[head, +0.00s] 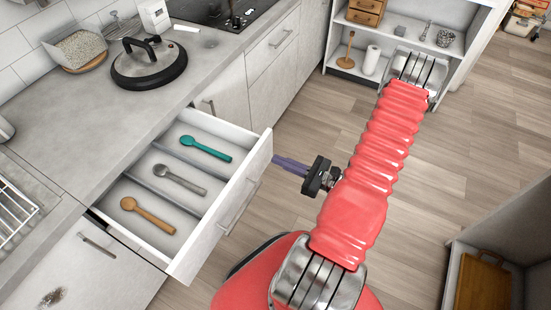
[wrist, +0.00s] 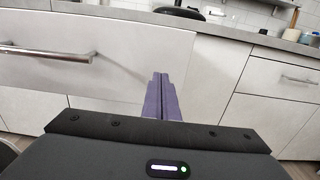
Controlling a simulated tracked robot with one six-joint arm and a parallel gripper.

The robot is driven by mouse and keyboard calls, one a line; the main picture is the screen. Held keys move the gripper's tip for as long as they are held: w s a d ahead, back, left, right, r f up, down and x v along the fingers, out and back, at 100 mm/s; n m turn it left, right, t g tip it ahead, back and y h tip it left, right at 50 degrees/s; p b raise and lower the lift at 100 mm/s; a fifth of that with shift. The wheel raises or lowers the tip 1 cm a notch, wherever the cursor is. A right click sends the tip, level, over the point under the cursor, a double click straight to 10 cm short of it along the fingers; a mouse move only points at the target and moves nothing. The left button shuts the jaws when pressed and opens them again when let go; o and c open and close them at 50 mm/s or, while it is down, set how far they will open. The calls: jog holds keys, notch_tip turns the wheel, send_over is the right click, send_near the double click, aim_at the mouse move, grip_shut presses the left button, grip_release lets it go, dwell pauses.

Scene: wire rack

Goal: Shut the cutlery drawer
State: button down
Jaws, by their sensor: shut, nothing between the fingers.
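The cutlery drawer (head: 232,190) stands pulled out from under the worktop in the head view. It holds a teal spoon (head: 205,148), a grey spoon (head: 180,179) and a wooden spoon (head: 147,215) in separate compartments. My gripper (head: 276,160) is shut and empty, with purple fingers pointing at the right end of the drawer front. I cannot tell whether the fingertips touch it. In the wrist view the shut fingers (wrist: 160,80) point at the drawer front (wrist: 120,50), right of its bar handle (wrist: 48,57).
The grey worktop (head: 70,130) above holds a black-rimmed lid (head: 148,65) and a hob (head: 215,10). A closed drawer (head: 272,45) lies farther along. An open shelf unit (head: 345,55) stands at the back. The wooden floor (head: 430,190) to the right is clear.

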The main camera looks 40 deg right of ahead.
jog(key=shift+x, duration=1.2)
jog(key=shift+w, duration=0.15)
